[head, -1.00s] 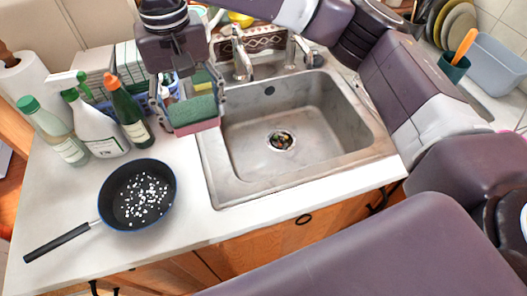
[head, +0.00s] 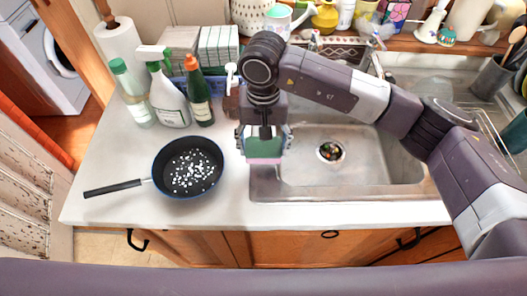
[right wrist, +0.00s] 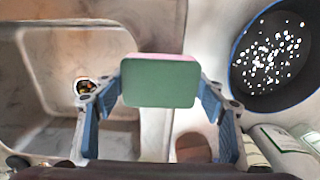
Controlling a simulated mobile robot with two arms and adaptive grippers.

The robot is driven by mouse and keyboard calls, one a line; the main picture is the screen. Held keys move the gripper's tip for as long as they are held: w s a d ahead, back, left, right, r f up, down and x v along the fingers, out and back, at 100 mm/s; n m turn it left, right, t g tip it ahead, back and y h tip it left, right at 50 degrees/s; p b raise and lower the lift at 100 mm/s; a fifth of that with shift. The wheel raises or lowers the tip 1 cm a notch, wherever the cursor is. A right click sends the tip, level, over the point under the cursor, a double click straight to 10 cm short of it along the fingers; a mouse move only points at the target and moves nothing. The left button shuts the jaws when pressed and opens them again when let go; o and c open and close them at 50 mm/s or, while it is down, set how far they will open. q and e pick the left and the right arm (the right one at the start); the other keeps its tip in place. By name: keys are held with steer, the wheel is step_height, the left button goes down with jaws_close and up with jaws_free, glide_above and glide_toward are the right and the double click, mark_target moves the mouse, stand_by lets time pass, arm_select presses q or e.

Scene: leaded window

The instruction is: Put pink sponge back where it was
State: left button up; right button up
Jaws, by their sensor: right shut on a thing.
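My right gripper (head: 264,140) is shut on the pink sponge (head: 264,160), a block with a green layer and a pink layer. It holds the sponge above the counter at the sink's left rim. In the right wrist view the sponge (right wrist: 160,82) shows its green face, with a thin pink edge at the top, between the two blue-padded fingers of my right gripper (right wrist: 160,90). My left gripper is not in view.
The steel sink (head: 370,165) lies to the right. A black pan (head: 188,168) with white bits stands on the counter (head: 110,210) at left. A spray bottle (head: 167,95), a green-capped bottle (head: 132,95) and an orange-capped bottle (head: 199,95) stand behind it. Bare counter lies in front.

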mark_target(263, 158)
step_height(263, 158, down, 5)
steer(key=shift+r+p, duration=0.2)
steer(key=shift+p, duration=0.45)
steer(key=shift+f, duration=0.15)
steer(key=o, duration=1)
